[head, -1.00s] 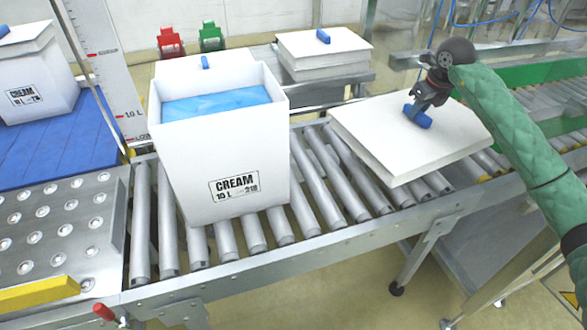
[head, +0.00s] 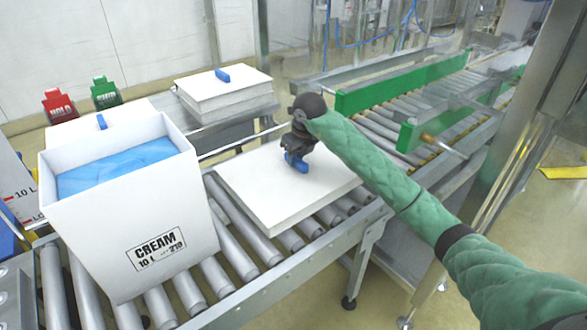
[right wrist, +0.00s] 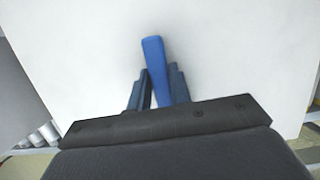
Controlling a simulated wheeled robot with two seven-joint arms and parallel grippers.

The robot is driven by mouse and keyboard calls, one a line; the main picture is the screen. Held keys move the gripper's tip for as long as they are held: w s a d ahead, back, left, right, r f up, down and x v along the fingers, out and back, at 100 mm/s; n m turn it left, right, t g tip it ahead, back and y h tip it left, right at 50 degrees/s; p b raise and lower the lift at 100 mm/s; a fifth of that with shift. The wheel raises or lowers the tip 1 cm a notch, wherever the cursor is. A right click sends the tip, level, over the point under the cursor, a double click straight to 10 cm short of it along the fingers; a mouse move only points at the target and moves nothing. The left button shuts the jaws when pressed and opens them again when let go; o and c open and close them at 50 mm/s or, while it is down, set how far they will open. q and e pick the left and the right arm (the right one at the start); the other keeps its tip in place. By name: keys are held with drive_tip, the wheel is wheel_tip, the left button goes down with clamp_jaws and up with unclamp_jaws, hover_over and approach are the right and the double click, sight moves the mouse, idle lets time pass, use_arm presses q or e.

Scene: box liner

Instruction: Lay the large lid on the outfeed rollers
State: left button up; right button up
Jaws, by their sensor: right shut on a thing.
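The large white lid (head: 265,190) has a blue handle (head: 296,163) near its middle and lies over, or very close above, the grey rollers (head: 240,255), to the right of the CREAM box; the head view does not settle whether it touches them. My right gripper (head: 294,155) is above the lid, shut on the blue handle. In the right wrist view the handle (right wrist: 155,70) stands between the two dark fingers, with the white lid face filling the background. My left gripper is out of view.
The open white CREAM box (head: 150,225) with a blue liner (head: 120,168) stands on the rollers at left. More white lids (head: 225,92) are stacked on a side stand behind. Green-railed rollers (head: 385,130) continue to the back right, past a metal post (head: 520,120).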

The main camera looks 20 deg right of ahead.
sight(294, 167)
drive_tip(key=shift+s+a+f, duration=0.1)
drive_tip(key=shift+a+f, duration=0.15)
drive_tip(key=shift+a, duration=0.1)
wheel_tip(294, 167, down, 4)
drive_tip(key=shift+r, duration=0.15)
drive_tip(key=o, duration=0.8)
drive_tip(key=v, duration=1.2)
drive_tip(key=shift+d, duration=0.1)
drive_tip(key=shift+s, duration=0.1)
